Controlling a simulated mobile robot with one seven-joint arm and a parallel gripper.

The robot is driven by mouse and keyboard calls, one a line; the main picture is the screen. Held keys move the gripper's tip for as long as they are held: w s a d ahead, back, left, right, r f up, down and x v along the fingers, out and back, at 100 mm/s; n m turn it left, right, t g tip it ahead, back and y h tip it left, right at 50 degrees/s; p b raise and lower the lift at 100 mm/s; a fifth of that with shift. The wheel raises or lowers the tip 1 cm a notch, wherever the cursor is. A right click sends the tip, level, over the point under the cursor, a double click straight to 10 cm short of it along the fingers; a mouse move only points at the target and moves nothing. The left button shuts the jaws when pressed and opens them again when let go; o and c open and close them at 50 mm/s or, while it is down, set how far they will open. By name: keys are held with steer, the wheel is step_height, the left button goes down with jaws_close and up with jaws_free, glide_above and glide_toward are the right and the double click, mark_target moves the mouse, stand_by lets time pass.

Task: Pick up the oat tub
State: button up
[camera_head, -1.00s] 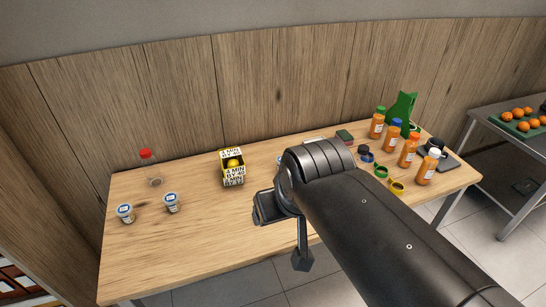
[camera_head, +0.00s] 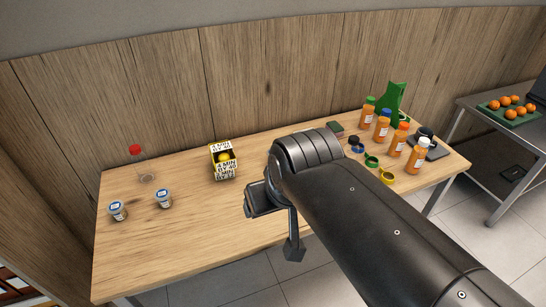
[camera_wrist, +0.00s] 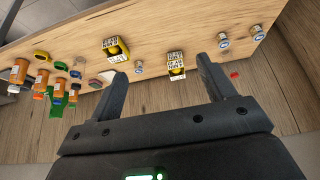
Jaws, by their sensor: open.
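Two small tubs with blue-and-white lids stand upright on the left of the table, the outer tub (camera_head: 117,210) and the inner tub (camera_head: 163,198). Their labels are too small to read, so I cannot tell which is the oat tub. In the wrist view they appear at the upper right, as the outer tub (camera_wrist: 257,32) and the inner tub (camera_wrist: 224,41). A third similar small tub (camera_wrist: 139,67) shows between two yellow boxes; my arm hides it in the head view. My gripper (camera_wrist: 160,72) is open and empty, above the table and apart from all tubs.
A yellow box (camera_head: 223,162) stands mid-table; another yellow box (camera_wrist: 116,48) shows in the wrist view. A clear red-capped bottle (camera_head: 143,164) stands behind the tubs. Orange bottles (camera_head: 397,141) and loose lids crowd the right. The left front of the table (camera_head: 150,250) is clear.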

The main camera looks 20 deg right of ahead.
steer(key=m+g+h, duration=0.2)
steer(key=m, duration=0.2)
glide_above(272, 152)
steer(key=s+a, duration=0.2)
steer(key=s, duration=0.1)
step_height(272, 152, down, 23)
steer(key=shift+t, duration=0.3)
steer(key=x, duration=0.6)
steer(key=shift+s+d, duration=0.15)
steer(key=shift+d, duration=0.1)
steer(key=shift+d+x, duration=0.15)
steer(key=shift+x, duration=1.25)
steer(key=shift+d+x, duration=0.1)
steer(key=shift+x, duration=1.3)
steer(key=shift+s+r, duration=0.1)
steer(key=shift+s, duration=0.05)
steer(key=shift+c, duration=0.4)
steer(key=c, duration=0.9)
